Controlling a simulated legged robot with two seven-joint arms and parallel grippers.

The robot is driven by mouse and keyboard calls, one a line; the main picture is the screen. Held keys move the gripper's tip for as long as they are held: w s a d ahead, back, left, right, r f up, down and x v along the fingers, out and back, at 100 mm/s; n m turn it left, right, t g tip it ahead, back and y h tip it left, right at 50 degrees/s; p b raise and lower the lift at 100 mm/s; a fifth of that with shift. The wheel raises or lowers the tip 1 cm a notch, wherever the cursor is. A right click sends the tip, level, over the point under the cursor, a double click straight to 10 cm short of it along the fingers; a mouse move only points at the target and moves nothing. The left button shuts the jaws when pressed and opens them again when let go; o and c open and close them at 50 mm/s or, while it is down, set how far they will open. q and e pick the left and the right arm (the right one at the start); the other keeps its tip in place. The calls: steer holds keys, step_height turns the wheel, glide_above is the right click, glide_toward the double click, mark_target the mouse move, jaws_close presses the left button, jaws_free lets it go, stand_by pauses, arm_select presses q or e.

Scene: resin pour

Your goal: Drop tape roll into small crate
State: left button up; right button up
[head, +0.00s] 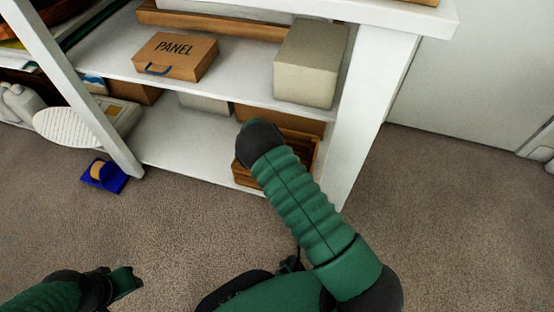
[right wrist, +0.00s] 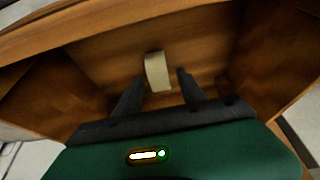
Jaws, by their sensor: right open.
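The small wooden crate (head: 316,152) is on the lower shelf, partly hidden by my right arm. In the right wrist view its brown inner walls (right wrist: 205,45) surround the jaws. A cream, curved piece that looks like the tape roll (right wrist: 157,72) is inside the crate, just beyond and between the fingertips. I cannot tell if it touches the crate floor. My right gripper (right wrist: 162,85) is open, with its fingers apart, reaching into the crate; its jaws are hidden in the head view. My left gripper (head: 122,284) is low at the left above the carpet, away from the crate.
The upper shelf (head: 235,84) holds a PANEL box (head: 175,56) and a grey-beige box (head: 311,65) above the crate. A white shelf leg (head: 365,110) stands right of it. A blue item (head: 104,176) lies on the carpet at the left. The front carpet is clear.

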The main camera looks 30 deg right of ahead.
steer(key=p+v, duration=0.5)
steer(key=v, duration=0.3)
steer(key=shift+r+p, duration=0.35)
steer(key=shift+r, duration=0.05)
steer(key=shift+d, duration=0.1)
